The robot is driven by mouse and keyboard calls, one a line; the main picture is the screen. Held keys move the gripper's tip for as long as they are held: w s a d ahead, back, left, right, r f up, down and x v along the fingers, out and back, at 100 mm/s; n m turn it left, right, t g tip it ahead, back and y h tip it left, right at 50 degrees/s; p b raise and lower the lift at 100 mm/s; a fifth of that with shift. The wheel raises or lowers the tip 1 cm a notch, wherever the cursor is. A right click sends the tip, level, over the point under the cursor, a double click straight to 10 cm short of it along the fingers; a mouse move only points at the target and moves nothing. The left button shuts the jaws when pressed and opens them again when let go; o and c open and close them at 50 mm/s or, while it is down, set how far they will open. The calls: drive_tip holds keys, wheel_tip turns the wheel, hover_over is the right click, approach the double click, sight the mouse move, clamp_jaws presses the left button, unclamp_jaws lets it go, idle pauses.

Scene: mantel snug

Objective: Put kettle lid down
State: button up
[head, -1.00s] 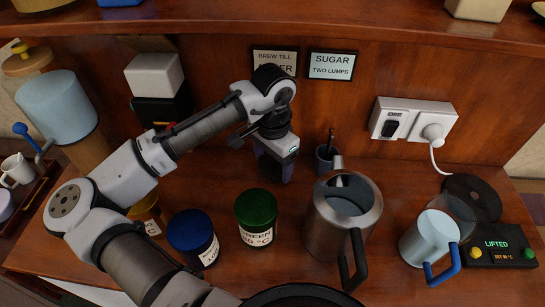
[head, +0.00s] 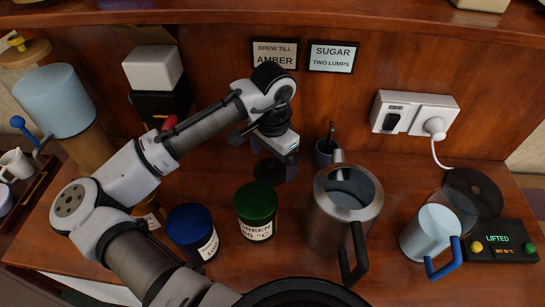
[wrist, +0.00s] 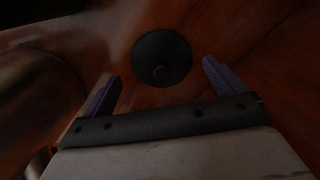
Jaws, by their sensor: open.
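The kettle lid (head: 269,173) is a dark round disc lying on the wooden counter behind the green canister. In the wrist view the lid (wrist: 161,58) shows its small central knob, just beyond and between my fingertips. My gripper (head: 273,163) is over the lid, pointing down, with its purple fingers apart. In the wrist view my gripper (wrist: 160,84) is open and empty, with neither finger touching the lid. The steel kettle (head: 343,213) stands upright to the right, its top open and its black handle toward the front.
A green canister (head: 256,212) and a blue canister (head: 192,232) stand in front of the lid. A dark pot (head: 325,153) stands behind the kettle. A pale blue jug (head: 431,234) and a control box (head: 497,245) are at right. The wooden back wall is close behind my gripper.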

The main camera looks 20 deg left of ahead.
sight(273, 164)
drive_tip(key=shift+r, duration=0.15)
wheel_tip(273, 164, up, 8)
drive_tip(key=shift+r+b, duration=0.25)
drive_tip(key=shift+b, duration=0.05)
idle(0.5)
